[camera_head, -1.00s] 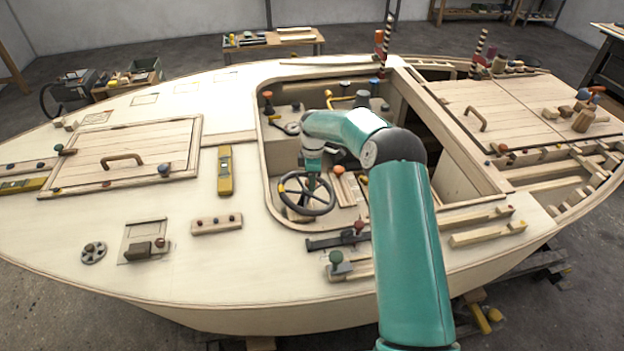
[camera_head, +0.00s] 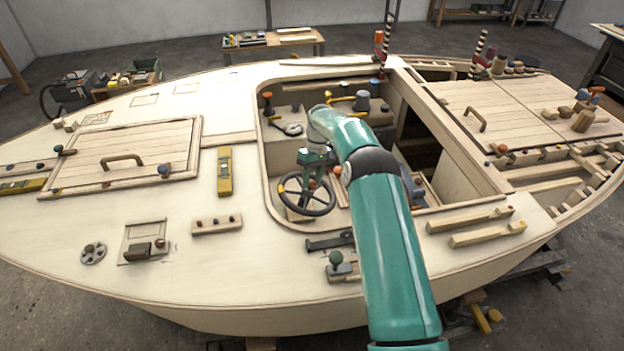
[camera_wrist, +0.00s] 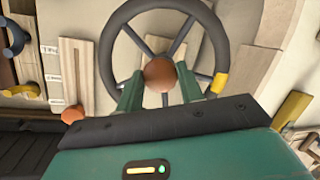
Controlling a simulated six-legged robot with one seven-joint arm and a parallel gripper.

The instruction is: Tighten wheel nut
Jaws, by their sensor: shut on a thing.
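The steering wheel (camera_head: 306,213) has a dark rim with a yellow patch and stands in the cockpit opening; it fills the top of the wrist view (camera_wrist: 109,52). The wheel nut (camera_wrist: 159,73) is a round orange-brown knob at the hub, where the spokes meet. My gripper (camera_wrist: 160,88) has its two green fingers on either side of this nut and is shut on it. In the head view my gripper (camera_head: 310,174) is over the wheel's hub, and the nut is mostly hidden there.
A dark clamp (camera_head: 330,242) and a block with a green knob (camera_head: 340,265) lie on the deck near my arm. A yellow level (camera_head: 224,172) lies left of the cockpit. The cockpit's raised rim surrounds the wheel.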

